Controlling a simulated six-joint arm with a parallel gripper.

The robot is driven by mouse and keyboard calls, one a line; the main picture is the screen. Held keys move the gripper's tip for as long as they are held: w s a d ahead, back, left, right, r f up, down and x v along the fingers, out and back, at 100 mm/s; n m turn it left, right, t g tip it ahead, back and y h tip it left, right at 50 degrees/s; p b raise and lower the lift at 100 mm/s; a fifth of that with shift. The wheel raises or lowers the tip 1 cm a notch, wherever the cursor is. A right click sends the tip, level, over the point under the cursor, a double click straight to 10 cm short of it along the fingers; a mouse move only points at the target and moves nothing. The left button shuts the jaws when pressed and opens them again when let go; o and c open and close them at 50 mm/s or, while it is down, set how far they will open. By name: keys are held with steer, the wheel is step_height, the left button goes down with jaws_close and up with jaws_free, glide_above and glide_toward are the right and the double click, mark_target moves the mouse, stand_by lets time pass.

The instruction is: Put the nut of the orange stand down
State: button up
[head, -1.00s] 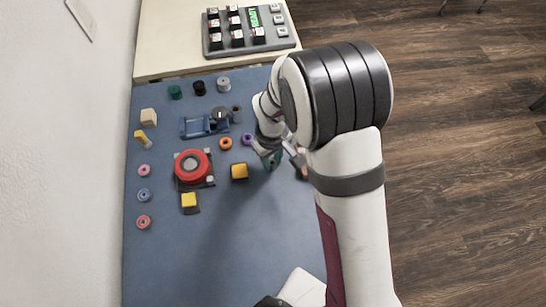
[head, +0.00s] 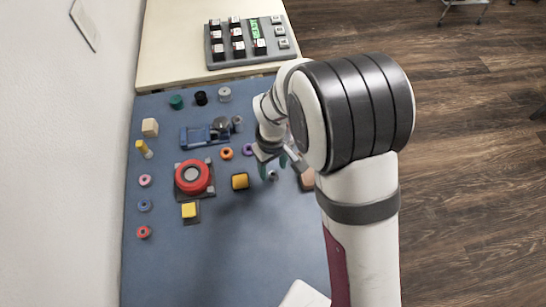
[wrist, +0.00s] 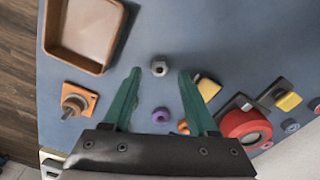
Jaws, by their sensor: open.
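The grey nut (wrist: 159,67) lies on the blue mat in the wrist view, between the lines of my two green fingertips and touching neither. It also shows in the head view (head: 273,175), just below the fingers. My gripper (wrist: 160,72) is open and empty; in the head view (head: 274,170) it hangs over the mat. The orange stand (wrist: 87,95) is at the left in the wrist view, a square plate with an upright grey threaded post. The stand is not visible in the head view, where my arm covers that area.
A brown tray (wrist: 56,54) is at the upper left in the wrist view. A purple ring (wrist: 161,115) lies between my fingers' bases. The mat's front is clear.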

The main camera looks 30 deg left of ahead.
step_height(320, 180, up, 9)
steer(key=d+r+m, duration=0.4)
steer(key=d, duration=0.3)
steer(key=d+r+m, duration=0.3)
steer(key=d, duration=0.4)
steer(key=s+d+r+m+y, duration=0.1)
steer(key=s+d+r+m, duration=0.1)
steer(key=s+d+m, duration=1)
steer(key=shift+d+y, duration=0.15)
steer(key=shift+y, duration=0.25)
